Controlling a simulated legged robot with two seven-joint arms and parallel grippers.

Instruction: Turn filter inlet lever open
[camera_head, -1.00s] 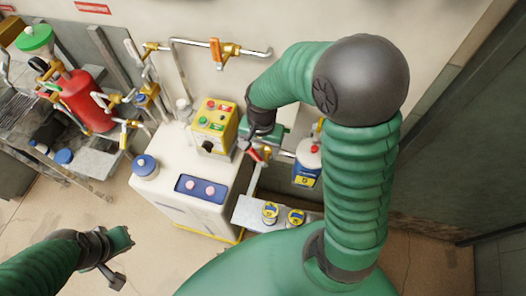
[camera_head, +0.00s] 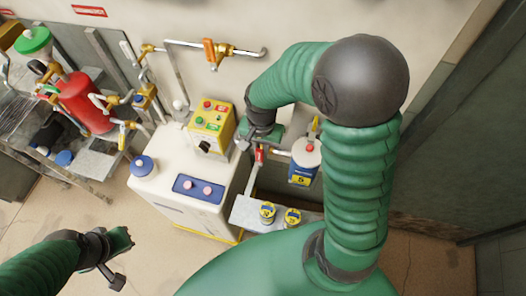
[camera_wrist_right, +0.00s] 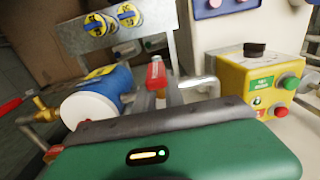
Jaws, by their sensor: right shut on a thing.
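A red lever (camera_head: 259,155) sits on the pipework between the yellow control box and the blue filter canister. The same red lever (camera_wrist_right: 156,73) shows upright in the right wrist view, between my grey fingers. My right gripper (camera_wrist_right: 158,95) is shut on it; in the head view the green gripper body (camera_head: 262,137) hides part of the fittings. The blue filter canister (camera_head: 304,165) with a white top and a yellow 5 label stands just right of the lever; it also shows in the right wrist view (camera_wrist_right: 112,88). My left gripper (camera_head: 122,258) hangs over the floor at lower left, away from everything; its jaws are unclear.
The white cabinet (camera_head: 190,190) with the yellow control box (camera_head: 210,128) stands close left of my right gripper. A grey shelf (camera_head: 245,216) with two small yellow-and-blue gauges lies below. An orange-handled valve (camera_head: 213,52) is on the wall pipe. Open floor lies around my left gripper.

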